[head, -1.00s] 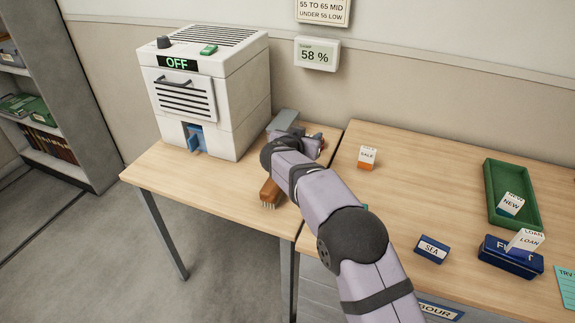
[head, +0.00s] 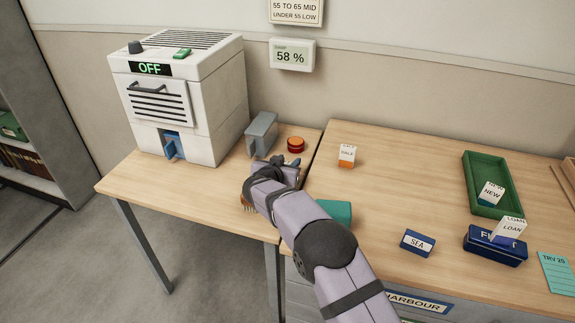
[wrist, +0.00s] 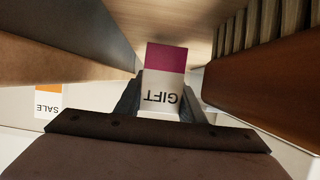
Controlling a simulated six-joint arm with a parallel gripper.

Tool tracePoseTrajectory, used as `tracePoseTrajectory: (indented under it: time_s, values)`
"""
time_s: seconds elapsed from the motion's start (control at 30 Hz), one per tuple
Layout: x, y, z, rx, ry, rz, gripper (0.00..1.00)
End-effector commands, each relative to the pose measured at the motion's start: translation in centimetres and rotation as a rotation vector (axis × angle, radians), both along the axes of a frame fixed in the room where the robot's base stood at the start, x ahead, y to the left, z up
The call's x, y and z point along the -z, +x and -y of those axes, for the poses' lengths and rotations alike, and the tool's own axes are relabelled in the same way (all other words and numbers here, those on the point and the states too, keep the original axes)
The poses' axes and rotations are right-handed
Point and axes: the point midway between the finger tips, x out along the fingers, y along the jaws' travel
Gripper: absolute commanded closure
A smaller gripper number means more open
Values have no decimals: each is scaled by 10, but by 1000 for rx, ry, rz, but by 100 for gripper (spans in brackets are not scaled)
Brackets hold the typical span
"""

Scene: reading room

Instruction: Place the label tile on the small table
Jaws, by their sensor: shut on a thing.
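The label tile (wrist: 163,85) is white with a magenta end and reads GIFT, upside down in the wrist view. My gripper (wrist: 160,100) is shut on it, with a dark finger on each side. In the head view my gripper (head: 272,175) is over the right part of the small table (head: 150,187), which has a light wood top. The arm hides the tile there. A brown brush (head: 243,201) is mostly hidden behind the gripper; its brown body and bristles (wrist: 262,75) show close on the right in the wrist view. I cannot tell whether the tile touches the table.
A white machine (head: 180,100) reading OFF, a grey block (head: 262,132) and a red round tin (head: 296,144) stand on the small table. The larger table holds a SALE tile (head: 347,156), a green tray (head: 480,205) and blue boxes. The small table's front left is clear.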

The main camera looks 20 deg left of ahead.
Motion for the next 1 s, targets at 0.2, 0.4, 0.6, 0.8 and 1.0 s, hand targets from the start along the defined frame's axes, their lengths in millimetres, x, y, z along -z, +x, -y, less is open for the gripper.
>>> tracePoseTrajectory:
  time_s: [0.2,0.4,0.6,0.8,1.0]
  values:
    - [5,0,0,-1,1,3,87]
    - [6,0,0,0,1,2,87]
    - [9,0,0,0,1,1,46]
    - [9,0,0,0,1,1,46]
    - [5,0,0,0,2,2,46]
